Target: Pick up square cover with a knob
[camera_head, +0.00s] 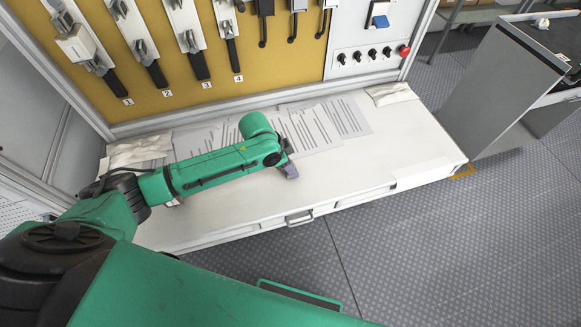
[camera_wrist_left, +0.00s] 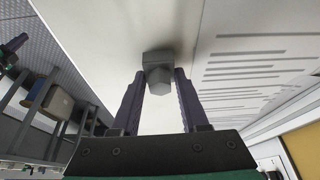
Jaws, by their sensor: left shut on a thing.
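The square cover with a knob (camera_wrist_left: 158,60) is a small grey block with a rounded knob, in the left wrist view. Its knob (camera_wrist_left: 159,83) sits between the two dark purple fingertips of my left gripper (camera_wrist_left: 159,78), which is shut on it. In the head view my left gripper (camera_head: 290,170) points down at the white worktop (camera_head: 235,205), near the papers. The cover is not clearly seen there, hidden by the gripper. I cannot tell whether it touches the worktop. My right gripper is in neither view.
Printed papers (camera_head: 345,117) lie along the back of the worktop. A yellow panel (camera_head: 285,60) with numbered switches rises behind it. A crumpled white cloth (camera_head: 392,94) lies at the back right. The worktop's right part is mostly clear. A grey cabinet (camera_head: 500,85) stands at right.

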